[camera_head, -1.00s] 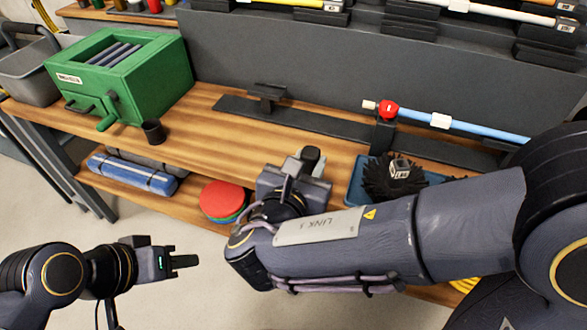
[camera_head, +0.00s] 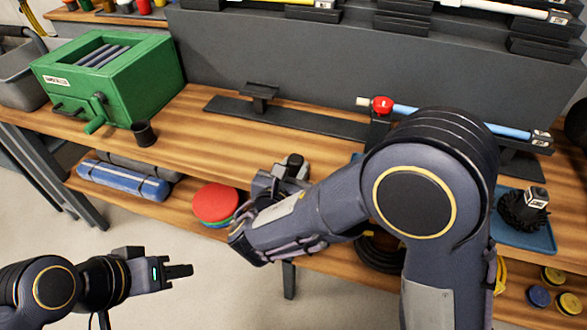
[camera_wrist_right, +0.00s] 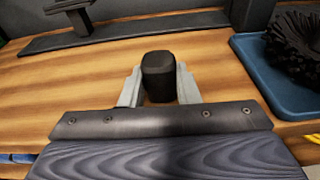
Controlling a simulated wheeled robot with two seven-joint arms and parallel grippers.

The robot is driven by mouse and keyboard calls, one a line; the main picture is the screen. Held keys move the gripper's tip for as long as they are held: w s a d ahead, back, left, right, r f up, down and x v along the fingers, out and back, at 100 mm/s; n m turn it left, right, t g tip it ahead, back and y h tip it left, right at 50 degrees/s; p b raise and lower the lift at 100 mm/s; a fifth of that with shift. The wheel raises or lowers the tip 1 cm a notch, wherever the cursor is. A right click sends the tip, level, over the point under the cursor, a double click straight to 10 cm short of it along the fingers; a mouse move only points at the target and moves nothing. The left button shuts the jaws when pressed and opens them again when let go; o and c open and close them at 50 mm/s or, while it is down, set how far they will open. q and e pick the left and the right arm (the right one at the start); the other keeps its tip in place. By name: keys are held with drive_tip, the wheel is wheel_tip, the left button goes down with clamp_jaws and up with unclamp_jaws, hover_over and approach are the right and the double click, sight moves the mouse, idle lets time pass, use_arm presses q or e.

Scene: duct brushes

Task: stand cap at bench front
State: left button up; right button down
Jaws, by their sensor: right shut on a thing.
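A black cap (camera_wrist_right: 158,72) stands between the pale fingers of my right gripper (camera_wrist_right: 158,90) in the right wrist view, over the wooden bench (camera_wrist_right: 90,85). My right gripper is shut on it. In the head view the cap (camera_head: 294,160) shows as a small dark top at my right gripper (camera_head: 285,172), near the front edge of the bench (camera_head: 210,135). Whether the cap's base touches the wood is hidden. My left gripper (camera_head: 180,271) is in front of the bench, apart from it and holding nothing visible; its finger gap is unclear.
A green box with a crank (camera_head: 110,80) and a dark cup (camera_head: 143,133) stand at left. A dark rail with stands (camera_head: 290,120) carries a blue rod with a red ball (camera_head: 382,105). A blue tray (camera_head: 535,240) holds a black brush (camera_head: 522,210) at right.

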drive_tip(key=shift+f, duration=0.1)
drive_tip(key=c, duration=1.1)
unclamp_jaws()
drive_tip(key=shift+r, duration=0.3)
drive_tip(key=v, duration=1.2)
drive_tip(key=shift+f+p, duration=0.15)
drive_tip(key=shift+p, duration=0.25)
drive_tip(key=shift+s, duration=0.1)
